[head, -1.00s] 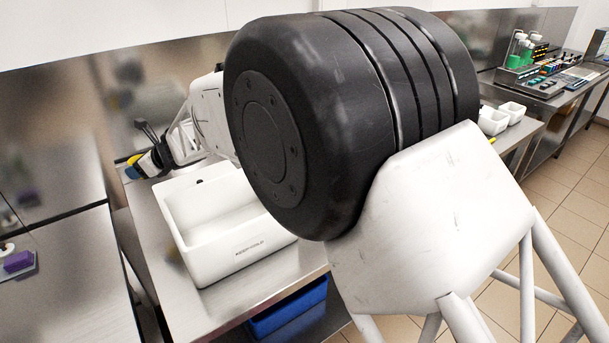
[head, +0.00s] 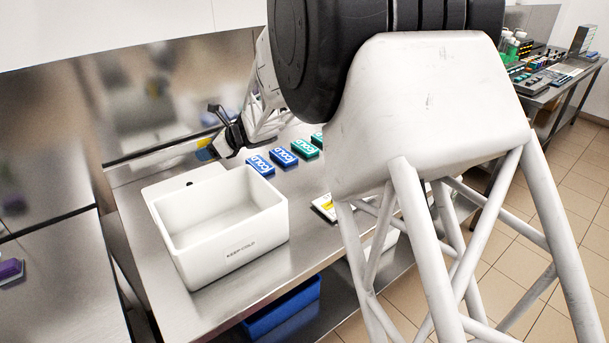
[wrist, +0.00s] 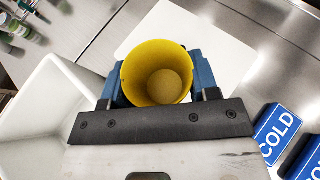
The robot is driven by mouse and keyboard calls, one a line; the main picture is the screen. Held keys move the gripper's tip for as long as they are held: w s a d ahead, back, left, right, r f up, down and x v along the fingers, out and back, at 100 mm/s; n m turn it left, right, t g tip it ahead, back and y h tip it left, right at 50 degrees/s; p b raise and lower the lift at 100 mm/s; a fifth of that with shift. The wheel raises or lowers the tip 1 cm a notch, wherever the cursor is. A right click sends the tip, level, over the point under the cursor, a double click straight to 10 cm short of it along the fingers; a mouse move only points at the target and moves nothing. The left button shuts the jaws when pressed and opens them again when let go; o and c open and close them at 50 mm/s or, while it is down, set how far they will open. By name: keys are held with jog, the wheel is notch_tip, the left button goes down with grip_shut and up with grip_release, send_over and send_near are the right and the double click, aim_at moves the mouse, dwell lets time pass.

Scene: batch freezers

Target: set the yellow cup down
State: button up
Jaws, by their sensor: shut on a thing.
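The yellow cup (wrist: 157,75) is between the two blue fingers of my gripper (wrist: 157,82) in the wrist view, with its open mouth toward the camera. A pale tan inside shows at its bottom. My gripper is shut on it. In the head view, a small yellow part of the cup (head: 202,155) shows at my gripper (head: 208,148), behind the white box; the rest is hidden. A flat white panel (wrist: 220,50) lies beneath the cup in the wrist view. I cannot tell whether the cup touches it.
The open white KEEP COLD box (head: 230,250) stands on the steel table, in front of my gripper. Blue and green COLD packs (head: 285,157) lie to the right. A blue bin (head: 285,305) is on the lower shelf. The steel wall is close behind.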

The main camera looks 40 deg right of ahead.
jog(key=s+d, duration=0.4)
jog(key=d, duration=0.5)
jog(key=s+d+f+m, duration=0.1)
jog(key=s+d+f, duration=0.2)
jog(key=s+d, duration=0.1)
jog(key=s+d+f+m+t+h, duration=0.1)
jog(key=s+d+f, duration=0.3)
jog(key=s+d, duration=0.1)
jog(key=s+d+f+h, duration=0.1)
jog(key=s+d+f, duration=0.3)
jog(key=s+d, duration=0.1)
jog(key=shift+s+d+m+t, duration=0.2)
jog(key=shift+s+m+t, duration=0.2)
jog(key=shift+s, duration=0.45)
send_over(305, 174)
jog(key=shift+w+f, duration=0.15)
jog(key=shift+f, duration=0.6)
jog(key=shift+f, duration=1.75)
jog(key=shift+f, duration=0.1)
jog(key=o, duration=0.9)
